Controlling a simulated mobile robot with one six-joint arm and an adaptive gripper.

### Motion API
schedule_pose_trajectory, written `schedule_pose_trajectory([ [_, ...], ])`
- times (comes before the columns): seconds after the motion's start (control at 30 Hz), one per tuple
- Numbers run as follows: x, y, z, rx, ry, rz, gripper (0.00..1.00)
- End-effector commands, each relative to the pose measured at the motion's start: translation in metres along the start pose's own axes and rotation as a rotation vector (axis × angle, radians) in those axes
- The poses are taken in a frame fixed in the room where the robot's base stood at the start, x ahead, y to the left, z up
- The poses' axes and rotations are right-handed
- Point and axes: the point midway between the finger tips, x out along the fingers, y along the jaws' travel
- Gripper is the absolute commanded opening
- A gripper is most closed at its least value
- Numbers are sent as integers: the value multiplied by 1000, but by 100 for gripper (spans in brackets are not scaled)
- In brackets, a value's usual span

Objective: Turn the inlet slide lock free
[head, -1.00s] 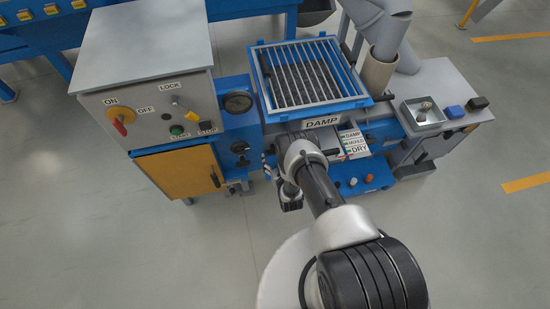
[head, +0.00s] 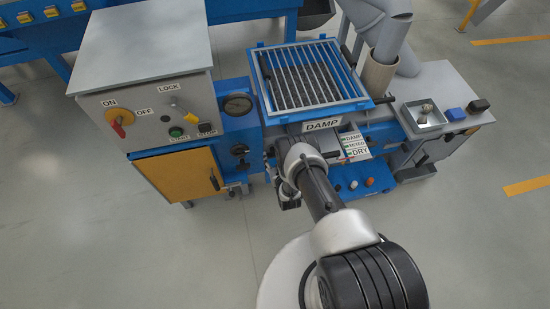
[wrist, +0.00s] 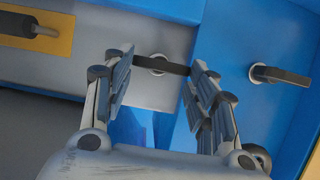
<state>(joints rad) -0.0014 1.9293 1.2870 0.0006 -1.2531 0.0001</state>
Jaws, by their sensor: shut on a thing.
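A short dark bar handle (wrist: 162,66) sits crosswise on a round light boss on a grey plate in the wrist view; I take it for the inlet slide lock. My gripper (wrist: 160,76) has one finger at each end of the bar, closed on it. The bar's ends are partly covered by the fingers. In the head view my arm covers this spot, just below the DAMP sign (head: 322,125), and the lock cannot be made out there.
A second black handle (wrist: 280,75) sits on the blue panel at right in the wrist view. A rod on a yellow plate (wrist: 35,30) is at upper left. The control cabinet (head: 150,112) stands left of my arm, the grated hopper (head: 310,75) behind it. Open floor lies in front.

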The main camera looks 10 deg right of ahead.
Motion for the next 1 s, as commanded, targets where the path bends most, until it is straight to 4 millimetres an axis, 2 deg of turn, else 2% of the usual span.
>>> schedule_pose_trajectory([
  [0.2, 0, 0, 0, 1, 0, 1, 28],
  [0.57, 0, -1, 0, -61, -1, 27, 28],
  [1.0, 0, -7, 2, -375, -1, 156, 28],
])
